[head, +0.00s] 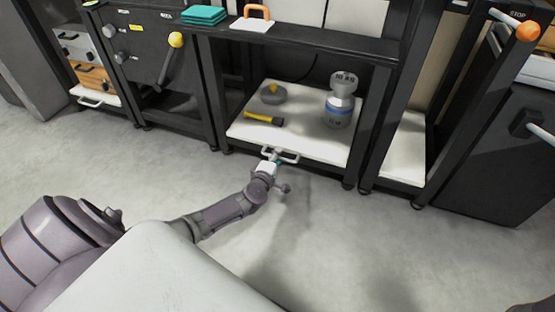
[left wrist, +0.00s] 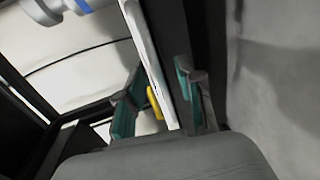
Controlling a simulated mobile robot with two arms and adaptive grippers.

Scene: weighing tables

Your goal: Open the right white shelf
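The right white shelf (head: 300,143) is a low white slab in a dark frame, with a white bar handle (head: 290,157) on its front edge. My left gripper (head: 274,156) is at the left part of this handle in the head view. In the left wrist view its two green-padded fingers (left wrist: 160,98) stand apart, one on each side of a white bar (left wrist: 153,62). My right gripper is not in view.
Another white shelf (head: 98,97) is at the left. Dark posts flank the right shelf. The floor in front is clear.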

